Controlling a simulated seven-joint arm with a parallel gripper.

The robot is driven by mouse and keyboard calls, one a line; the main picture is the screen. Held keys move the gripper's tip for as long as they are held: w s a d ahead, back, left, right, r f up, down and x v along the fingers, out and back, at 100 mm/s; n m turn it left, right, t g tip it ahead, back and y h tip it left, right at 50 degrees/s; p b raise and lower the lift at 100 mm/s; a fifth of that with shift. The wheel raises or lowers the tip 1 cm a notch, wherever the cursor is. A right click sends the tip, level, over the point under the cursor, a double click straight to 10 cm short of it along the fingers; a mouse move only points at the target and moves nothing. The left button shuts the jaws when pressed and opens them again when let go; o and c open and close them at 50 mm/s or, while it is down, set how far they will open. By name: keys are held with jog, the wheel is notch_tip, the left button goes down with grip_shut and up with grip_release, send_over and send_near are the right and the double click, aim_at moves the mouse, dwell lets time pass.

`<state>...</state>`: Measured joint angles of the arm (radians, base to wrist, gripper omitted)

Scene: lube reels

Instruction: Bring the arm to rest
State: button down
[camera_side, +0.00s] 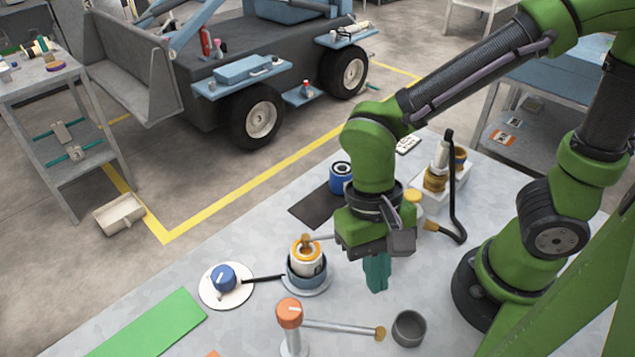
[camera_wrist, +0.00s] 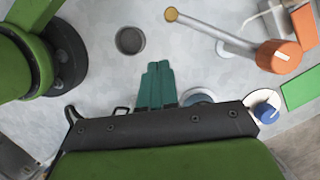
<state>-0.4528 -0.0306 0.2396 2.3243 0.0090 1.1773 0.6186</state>
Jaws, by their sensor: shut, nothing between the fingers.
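My gripper (camera_side: 377,286) has teal fingers and hangs above the middle of the metal table in the side view. The fingers are shut together with nothing between them. They also show side by side in the wrist view (camera_wrist: 156,70). In the side view, a white and orange reel-like canister (camera_side: 307,260) sits in a blue-grey round holder (camera_side: 306,284) to the left of the gripper. In the wrist view, the gripper body hides most of that holder.
An orange-topped post with a horizontal bar (camera_side: 340,328) and a grey cup (camera_side: 408,328) stand in front. A blue knob on a white disc (camera_side: 224,279), a green mat (camera_side: 150,328), a blue canister (camera_side: 341,177) and a black bent tube (camera_side: 452,200) are nearby.

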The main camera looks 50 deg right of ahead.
jog(key=s+d+v, duration=0.1)
jog(key=v, duration=0.8)
jog(key=w+d+r+t, duration=0.2)
jog(key=w+d+t, duration=0.1)
jog(key=d+t, duration=0.2)
jog(key=w+d+r+n+t, duration=0.1)
jog(key=w+d+t, duration=0.3)
jog(key=d, duration=0.5)
jog(key=shift+d+r+t+y, duration=0.3)
jog(key=shift+r+t, duration=0.1)
jog(key=shift+t, duration=0.2)
